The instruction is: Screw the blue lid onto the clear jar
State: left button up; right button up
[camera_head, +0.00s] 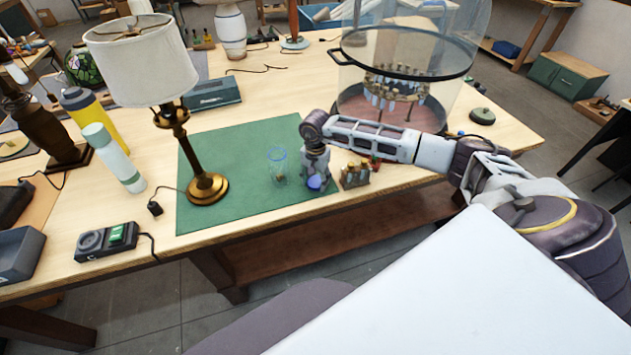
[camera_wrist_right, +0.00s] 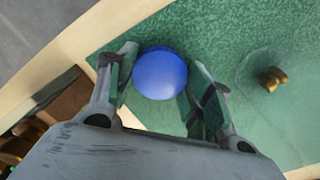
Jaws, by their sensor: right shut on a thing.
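The blue lid (camera_head: 314,183) is between the fingertips of my right gripper (camera_head: 315,178), low over the front right part of the green mat. In the right wrist view the round blue lid (camera_wrist_right: 160,73) sits between the two fingers of my right gripper (camera_wrist_right: 163,62), which is shut on it. The clear jar (camera_head: 278,160) stands upright and open on the mat, just left of the gripper and apart from the lid. In the wrist view the jar (camera_wrist_right: 248,72) is faint, with small brass pieces inside. My left gripper is not in view.
A brass lamp (camera_head: 172,120) with a white shade stands on the green mat (camera_head: 235,150) to the left. A small wooden holder (camera_head: 354,176) with several parts is right of my gripper. A large glass dome (camera_head: 405,60) stands behind my right arm.

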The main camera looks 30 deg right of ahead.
aim_at(316, 181)
jog(key=shift+r, duration=0.1)
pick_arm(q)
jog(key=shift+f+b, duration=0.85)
pick_arm(e)
notch_tip(316, 181, up, 10)
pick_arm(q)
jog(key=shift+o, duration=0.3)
